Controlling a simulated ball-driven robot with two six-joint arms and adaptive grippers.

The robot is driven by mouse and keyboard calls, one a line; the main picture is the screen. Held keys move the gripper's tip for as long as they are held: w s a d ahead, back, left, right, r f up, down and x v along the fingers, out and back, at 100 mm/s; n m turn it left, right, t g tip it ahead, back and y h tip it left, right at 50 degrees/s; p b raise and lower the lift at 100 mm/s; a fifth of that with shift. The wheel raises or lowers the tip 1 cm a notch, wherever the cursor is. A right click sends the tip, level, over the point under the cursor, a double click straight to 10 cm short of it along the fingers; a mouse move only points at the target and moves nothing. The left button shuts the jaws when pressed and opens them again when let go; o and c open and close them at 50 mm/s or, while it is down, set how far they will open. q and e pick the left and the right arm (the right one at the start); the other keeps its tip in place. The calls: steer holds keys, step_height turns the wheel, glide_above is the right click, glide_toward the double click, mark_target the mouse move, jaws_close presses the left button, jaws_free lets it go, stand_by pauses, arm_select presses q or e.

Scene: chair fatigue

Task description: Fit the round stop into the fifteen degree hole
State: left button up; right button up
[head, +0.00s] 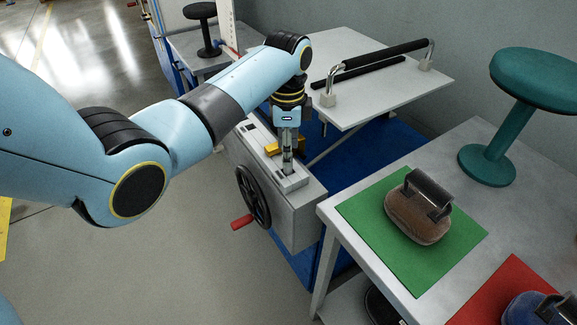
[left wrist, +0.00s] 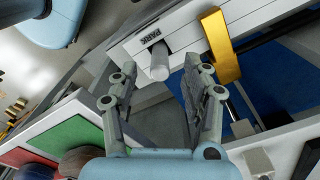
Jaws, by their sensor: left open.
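A short grey round peg, which looks like the round stop (left wrist: 159,64), stands out of a white block beside a label reading PARK in the left wrist view. My left gripper (head: 287,163) points down over the grey machine's top in the head view. Its fingers are open, one on each side of the peg in the left wrist view, with a gap to it on both sides. I cannot make out a hole marked fifteen degrees. My right gripper is not in view.
The machine (head: 304,212) has a black handwheel (head: 253,197) with a red handle and a gold piece (left wrist: 220,46) near the peg. A white chair-desk board (head: 385,85) with padded bars lies behind. A table with a green mat (head: 372,239) stands at right.

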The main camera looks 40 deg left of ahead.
arm_select(q)
step_height(320, 180, down, 2)
steer(key=shift+f, duration=0.25)
jaws_close()
